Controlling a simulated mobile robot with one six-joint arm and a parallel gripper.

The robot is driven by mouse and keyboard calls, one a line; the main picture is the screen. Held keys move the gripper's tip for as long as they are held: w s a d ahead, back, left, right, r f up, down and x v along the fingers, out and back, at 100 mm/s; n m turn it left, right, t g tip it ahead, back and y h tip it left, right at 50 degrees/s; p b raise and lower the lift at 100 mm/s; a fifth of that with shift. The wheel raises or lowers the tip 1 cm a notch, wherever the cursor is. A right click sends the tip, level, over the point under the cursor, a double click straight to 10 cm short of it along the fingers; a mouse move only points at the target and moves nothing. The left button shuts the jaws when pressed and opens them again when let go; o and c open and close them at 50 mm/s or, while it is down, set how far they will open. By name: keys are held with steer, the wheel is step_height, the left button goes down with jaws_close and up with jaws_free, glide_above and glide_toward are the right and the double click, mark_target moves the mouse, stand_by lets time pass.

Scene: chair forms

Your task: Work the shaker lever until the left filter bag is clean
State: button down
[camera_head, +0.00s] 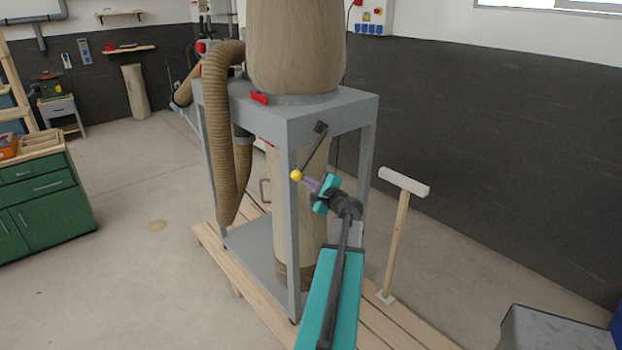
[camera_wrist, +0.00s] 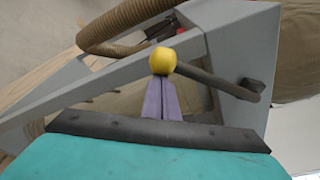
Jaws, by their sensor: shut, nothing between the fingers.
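The shaker lever (camera_head: 311,152) is a dark bar with a yellow ball knob (camera_head: 296,175), hanging slanted down-left from the grey frame's front. In the wrist view, its bar (camera_wrist: 215,82) runs right from the knob (camera_wrist: 162,60). My gripper (camera_head: 307,182) has its purple fingers together and empty. In the wrist view, the fingertips (camera_wrist: 161,79) meet the knob's lower edge; I cannot tell whether they touch it. One tan filter bag (camera_head: 295,45) stands on the frame, dusty-looking, its top out of view. A second tan bag (camera_head: 290,220) hangs below, partly hidden by a leg and my arm.
The grey frame (camera_head: 290,118) stands on a wooden pallet (camera_head: 262,303). A ribbed hose (camera_head: 222,140) hangs at its left.

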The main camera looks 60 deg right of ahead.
steer(key=shift+m, duration=0.5)
steer(key=a+r, duration=0.1)
steer(key=w+a+r, duration=0.1)
steer(key=a, duration=0.1)
steer(key=shift+w+r, duration=0.1)
steer(key=shift+r, duration=0.3)
steer(key=shift+d, duration=0.1)
steer(key=shift+d+f, duration=0.1)
steer(key=shift+d+f+b, duration=0.5)
steer(key=shift+f+b, duration=0.05)
steer(key=shift+f, duration=0.05)
steer(key=b, duration=0.5)
glide_toward(298, 175)
steer(key=shift+s+d+f, duration=0.45)
steer(key=shift+d+f, duration=0.05)
steer(key=shift+d, duration=0.15)
steer(key=shift+s+d+f, duration=0.45)
steer(key=shift+d+f, duration=0.05)
steer(key=shift+d, duration=0.1)
